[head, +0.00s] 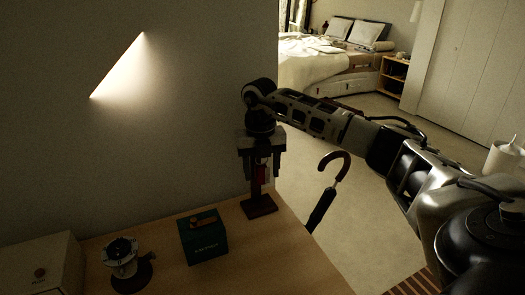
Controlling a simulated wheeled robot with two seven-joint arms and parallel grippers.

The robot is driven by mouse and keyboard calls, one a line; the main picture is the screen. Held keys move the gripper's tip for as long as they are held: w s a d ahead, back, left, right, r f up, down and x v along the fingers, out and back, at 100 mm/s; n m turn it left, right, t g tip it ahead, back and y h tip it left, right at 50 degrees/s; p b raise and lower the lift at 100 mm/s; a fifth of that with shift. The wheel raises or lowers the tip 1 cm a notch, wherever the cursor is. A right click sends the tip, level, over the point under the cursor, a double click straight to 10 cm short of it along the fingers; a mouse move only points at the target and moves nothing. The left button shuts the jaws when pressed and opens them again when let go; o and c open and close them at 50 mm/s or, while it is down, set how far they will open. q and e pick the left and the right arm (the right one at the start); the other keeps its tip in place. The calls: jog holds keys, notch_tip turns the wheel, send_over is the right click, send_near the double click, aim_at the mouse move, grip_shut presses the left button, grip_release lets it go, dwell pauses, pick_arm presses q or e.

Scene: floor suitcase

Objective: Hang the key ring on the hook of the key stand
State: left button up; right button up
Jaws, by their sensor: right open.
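The key stand (259,206) is dark brown with a flat base and an upright post, and stands near the table's back right edge. A small red piece (264,174), seemingly part of the key ring, shows in front of the post, below my right gripper. The ring itself and the hook are too dark and small to make out, so I cannot tell whether it hangs on the hook. My right gripper (261,170) points down over the top of the stand, with its two fingers apart on either side of the post. My left gripper is out of view.
A dark green box (203,238) stands left of the key stand. Farther left are a round watch-like object on a dark stand (122,262) and a pale box (42,266). An umbrella with a curved handle (333,165) is beyond the table's right edge. A wall is behind.

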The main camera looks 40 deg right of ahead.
notch_tip(320, 180, up, 16)
jog(key=p, duration=0.1)
jog(key=shift+p, duration=0.3)
